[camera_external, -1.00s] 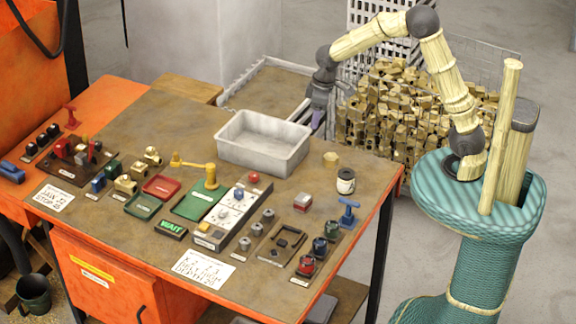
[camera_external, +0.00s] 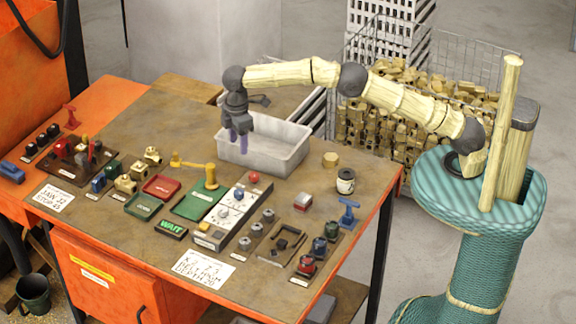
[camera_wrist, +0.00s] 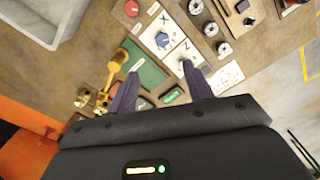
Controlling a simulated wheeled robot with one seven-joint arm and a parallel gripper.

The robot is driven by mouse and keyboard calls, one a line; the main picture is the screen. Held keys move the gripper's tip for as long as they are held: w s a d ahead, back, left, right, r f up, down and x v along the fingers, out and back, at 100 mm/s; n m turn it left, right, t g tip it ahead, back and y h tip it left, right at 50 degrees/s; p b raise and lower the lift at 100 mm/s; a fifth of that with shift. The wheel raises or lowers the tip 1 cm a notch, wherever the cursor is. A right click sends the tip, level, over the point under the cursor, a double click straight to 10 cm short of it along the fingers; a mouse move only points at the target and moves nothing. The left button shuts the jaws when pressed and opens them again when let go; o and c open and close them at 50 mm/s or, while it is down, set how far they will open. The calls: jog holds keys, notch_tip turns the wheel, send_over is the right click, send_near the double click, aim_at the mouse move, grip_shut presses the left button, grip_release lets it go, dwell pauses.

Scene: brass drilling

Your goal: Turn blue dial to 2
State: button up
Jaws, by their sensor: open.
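A white dial panel (camera_external: 231,205) stands near the middle of the bench, with small round dials too small to tell by colour in the outside view. In the wrist view, a dial with a blue centre (camera_wrist: 162,40) sits on the white panel beside a printed X. Its setting cannot be read. My gripper (camera_external: 238,142) is raised above the bench near the left end of the grey bin, behind the panel. Its purple fingers (camera_wrist: 165,88) are apart, with nothing between them, and they do not touch the dial.
The grey bin (camera_external: 287,160) stands at the back of the bench. A yellow-handled lever (camera_external: 210,176) and a green plate (camera_external: 197,203) lie left of the panel. A red button (camera_external: 253,177) is behind it. Several grey knobs (camera_external: 268,214) stand to the right.

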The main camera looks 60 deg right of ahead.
aim_at(240, 191)
jog(key=shift+a, duration=0.3)
notch_tip(240, 191, down, 18)
jog(key=p, duration=0.3)
jog(key=shift+r, duration=0.25)
jog(key=c, duration=1)
